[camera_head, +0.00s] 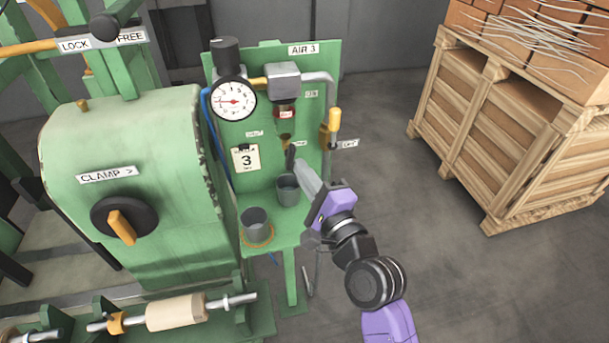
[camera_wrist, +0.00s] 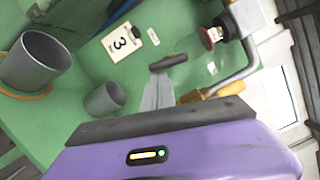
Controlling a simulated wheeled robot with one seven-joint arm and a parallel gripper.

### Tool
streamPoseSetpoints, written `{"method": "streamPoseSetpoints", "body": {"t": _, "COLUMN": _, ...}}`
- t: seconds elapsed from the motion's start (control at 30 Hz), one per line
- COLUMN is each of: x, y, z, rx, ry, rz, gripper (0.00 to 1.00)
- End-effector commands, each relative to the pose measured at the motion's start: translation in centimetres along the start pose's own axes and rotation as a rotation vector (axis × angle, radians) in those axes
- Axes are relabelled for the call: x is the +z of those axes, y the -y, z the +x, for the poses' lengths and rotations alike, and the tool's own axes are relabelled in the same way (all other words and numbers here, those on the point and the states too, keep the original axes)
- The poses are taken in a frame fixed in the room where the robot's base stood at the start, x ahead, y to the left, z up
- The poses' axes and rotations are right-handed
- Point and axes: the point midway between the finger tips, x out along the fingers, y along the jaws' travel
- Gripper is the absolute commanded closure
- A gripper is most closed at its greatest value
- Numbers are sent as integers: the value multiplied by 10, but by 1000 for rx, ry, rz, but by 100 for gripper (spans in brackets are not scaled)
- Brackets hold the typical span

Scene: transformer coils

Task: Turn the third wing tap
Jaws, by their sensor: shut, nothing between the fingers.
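The green panel marked AIR 3 (camera_head: 325,62) carries a filter bowl with a red label (camera_head: 285,113). A small brass fitting (camera_head: 286,139) sits under the bowl, and I cannot tell its wing shape or turn. My gripper (camera_head: 294,165) is in front of the panel, below that fitting. The red-labelled bowl also shows there (camera_wrist: 211,38), up and right of the tip. I cannot tell whether the tip touches anything.
A grey cup (camera_head: 287,192) stands below the gripper tip, and another cup (camera_head: 256,226) stands on the shelf's orange ring. A pipe with a yellow handle (camera_head: 334,119) is to the right. A gauge (camera_head: 234,100) and a card marked 3 (camera_head: 246,158) are left.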

Motion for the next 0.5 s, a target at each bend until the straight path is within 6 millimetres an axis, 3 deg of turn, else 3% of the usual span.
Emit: {"method": "streamPoseSetpoints", "body": {"t": 0.5, "x": 9, "y": -10, "z": 6, "rx": -115, "ry": 1, "rz": 467, "gripper": 100}}
